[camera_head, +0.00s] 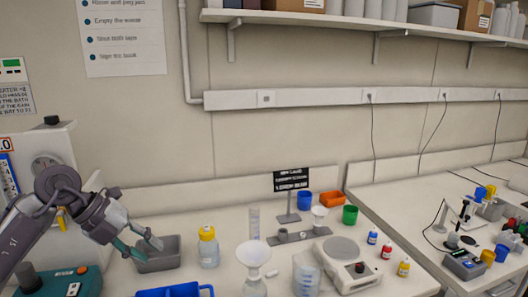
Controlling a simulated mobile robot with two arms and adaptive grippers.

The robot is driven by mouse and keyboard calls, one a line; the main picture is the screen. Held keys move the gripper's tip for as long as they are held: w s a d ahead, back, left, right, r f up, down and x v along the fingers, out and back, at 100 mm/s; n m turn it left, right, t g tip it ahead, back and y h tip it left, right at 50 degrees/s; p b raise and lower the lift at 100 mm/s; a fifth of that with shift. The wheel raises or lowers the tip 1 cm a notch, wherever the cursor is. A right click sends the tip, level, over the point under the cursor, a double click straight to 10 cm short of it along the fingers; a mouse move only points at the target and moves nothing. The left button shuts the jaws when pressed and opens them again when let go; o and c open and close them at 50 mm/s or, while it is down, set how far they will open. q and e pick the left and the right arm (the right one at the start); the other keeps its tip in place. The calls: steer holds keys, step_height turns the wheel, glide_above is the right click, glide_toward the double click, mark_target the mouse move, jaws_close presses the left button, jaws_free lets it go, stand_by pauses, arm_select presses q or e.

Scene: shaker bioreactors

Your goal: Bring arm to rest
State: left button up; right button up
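My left arm comes in from the left edge, and its gripper (150,250) is above the near left part of a small grey bin (172,262) on the bench. Its two fingers are spread apart and nothing shows between them, so it is open. The fingertips overlap the bin's opening in this view; I cannot tell whether they touch it. My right gripper is not in view.
A bottle with a yellow cap (208,249) stands right of the bin, and a blue tray (172,291) is in front. A funnel (253,256), a beaker (306,274) and a hotplate (348,266) stand further right. A teal-based device (62,283) sits at the lower left.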

arm_select(q)
steer(key=s+d+r+n+t+h, duration=0.1)
steer(key=d+r+n+t+h, duration=0.2)
steer(key=d+h, duration=0.45)
steer(key=s+d+r+n+t+h, duration=0.15)
steer(key=d+r+t+h, duration=0.35)
steer(key=d, duration=0.5)
steer(key=w+a+f+n+t+y, duration=0.2)
steer(key=a+f+n+t+y, duration=0.7)
steer(key=n+y, duration=0.7)
steer(key=s+a+f+n+g+y, duration=0.3)
steer(key=s+a+f+n+y, duration=0.15)
steer(key=f+n, duration=0.5)
steer(key=s+d+f+g+h, duration=0.1)
steer(key=s+f+g, duration=0.6)
steer(key=s+f, duration=0.4)
steer(key=s+f+g+h, duration=0.1)
steer(key=s+f+g, duration=0.6)
steer(key=s, duration=0.6)
step_height(320, 180, down, 29)
steer(key=s+b, duration=0.1)
steer(key=s, duration=0.1)
steer(key=s+a+f+g+b, duration=0.1)
steer(key=s+a+f, duration=0.2)
steer(key=s+f, duration=1.2)
steer(key=shift+s+f+m+g+y, duration=0.3)
steer(key=shift+s+f+m, duration=0.05)
steer(key=shift+s+m, duration=0.05)
